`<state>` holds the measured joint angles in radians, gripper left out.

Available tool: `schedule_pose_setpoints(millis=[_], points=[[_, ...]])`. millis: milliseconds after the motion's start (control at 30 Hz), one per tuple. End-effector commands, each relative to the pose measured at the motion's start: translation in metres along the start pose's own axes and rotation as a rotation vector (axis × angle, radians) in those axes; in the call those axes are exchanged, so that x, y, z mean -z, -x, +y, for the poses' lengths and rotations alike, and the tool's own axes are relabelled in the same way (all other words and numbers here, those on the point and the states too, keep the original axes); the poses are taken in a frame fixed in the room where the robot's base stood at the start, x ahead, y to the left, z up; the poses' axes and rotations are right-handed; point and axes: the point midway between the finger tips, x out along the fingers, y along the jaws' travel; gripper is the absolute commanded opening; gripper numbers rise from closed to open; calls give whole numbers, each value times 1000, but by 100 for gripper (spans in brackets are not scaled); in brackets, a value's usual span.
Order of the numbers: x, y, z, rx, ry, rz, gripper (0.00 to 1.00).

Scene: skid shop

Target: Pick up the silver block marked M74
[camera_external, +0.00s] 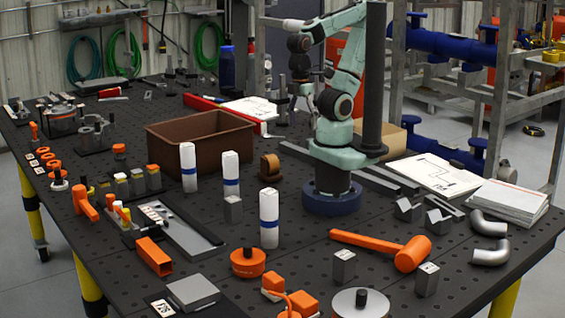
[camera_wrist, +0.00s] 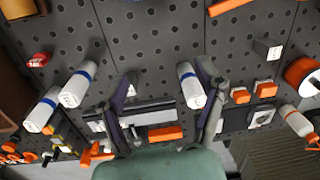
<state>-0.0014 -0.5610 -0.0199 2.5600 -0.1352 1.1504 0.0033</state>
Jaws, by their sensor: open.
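Several small silver blocks stand on the dark perforated table; I cannot read M74 on any of them. One silver block (camera_external: 233,209) is in front of the middle white bottle, another (camera_external: 343,266) is below the orange hammer's handle, and another (camera_external: 427,280) is below its head. Two notched silver blocks (camera_external: 407,210) (camera_external: 437,222) stand near the papers. In the wrist view, one silver block (camera_wrist: 267,49) is at the upper right, outside my fingers. My gripper (camera_wrist: 166,74) is open and empty above the table, its fingers well apart.
White bottles with blue bands (camera_external: 269,218) stand mid-table, one (camera_wrist: 190,85) beside my right finger in the wrist view. A brown bin (camera_external: 200,150), orange hammer (camera_external: 380,245), orange round part (camera_external: 247,263) and steel elbows (camera_external: 490,238) surround the blocks. Bare table lies between the bottles and hammer.

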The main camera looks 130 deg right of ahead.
Motion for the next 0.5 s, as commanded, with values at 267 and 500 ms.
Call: schedule_pose_setpoints(millis=[267,500], points=[[65,14,-15,106,-315,324,70],[173,53,-110,667,-609,576,70]])
